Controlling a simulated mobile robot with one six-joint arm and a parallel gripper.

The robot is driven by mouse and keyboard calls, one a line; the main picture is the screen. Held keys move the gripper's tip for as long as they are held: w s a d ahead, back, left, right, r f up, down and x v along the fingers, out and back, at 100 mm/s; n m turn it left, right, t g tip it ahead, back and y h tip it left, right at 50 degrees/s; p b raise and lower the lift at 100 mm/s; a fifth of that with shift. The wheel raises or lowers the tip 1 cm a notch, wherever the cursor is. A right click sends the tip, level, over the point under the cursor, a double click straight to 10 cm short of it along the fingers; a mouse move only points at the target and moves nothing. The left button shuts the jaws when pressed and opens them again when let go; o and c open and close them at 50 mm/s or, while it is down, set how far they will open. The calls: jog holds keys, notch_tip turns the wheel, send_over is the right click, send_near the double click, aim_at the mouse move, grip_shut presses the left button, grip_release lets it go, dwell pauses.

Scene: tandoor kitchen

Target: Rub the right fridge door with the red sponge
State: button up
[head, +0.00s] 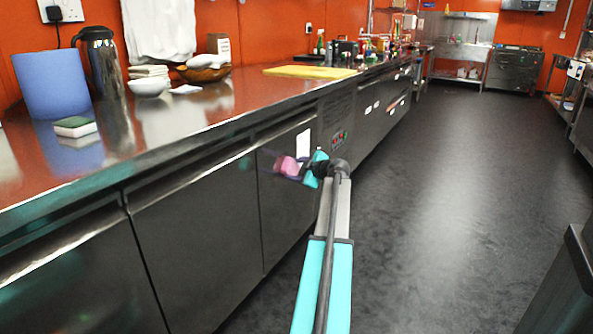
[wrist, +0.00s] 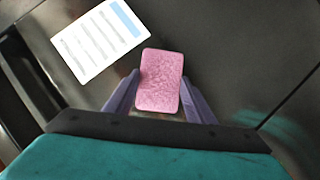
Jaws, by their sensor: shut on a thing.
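The sponge (wrist: 160,80) looks pink-red and is held between the two purple fingers of my gripper (wrist: 160,97) in the wrist view. In the head view the sponge (head: 286,166) shows at the end of my gripper (head: 298,168), in front of the right fridge door (head: 285,215). The door (wrist: 235,65) is dark, glossy metal and fills much of the wrist view behind the sponge. A white label sheet (wrist: 98,42) is stuck on it, left of the sponge. I cannot tell whether the sponge touches the door.
The steel counter (head: 150,130) runs above the doors. On it are a green-and-white sponge (head: 75,127), a blue board (head: 52,83), a dark jug (head: 100,62), bowls and a yellow board (head: 310,72). The dark floor (head: 440,200) to the right is clear.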

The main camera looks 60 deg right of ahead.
aim_at(288, 173)
jog(key=shift+a+b, duration=0.75)
jog(key=shift+a, duration=1.15)
jog(key=shift+a+f+b, duration=0.1)
jog(key=shift+a+b, duration=0.5)
jog(key=shift+a, duration=1.1)
jog(key=shift+w+a+b, duration=0.1)
jog(key=shift+a+b, duration=0.45)
jog(key=shift+a, duration=0.95)
jog(key=shift+w+a, duration=0.1)
jog(key=shift+a, duration=0.25)
jog(key=shift+r, duration=0.2)
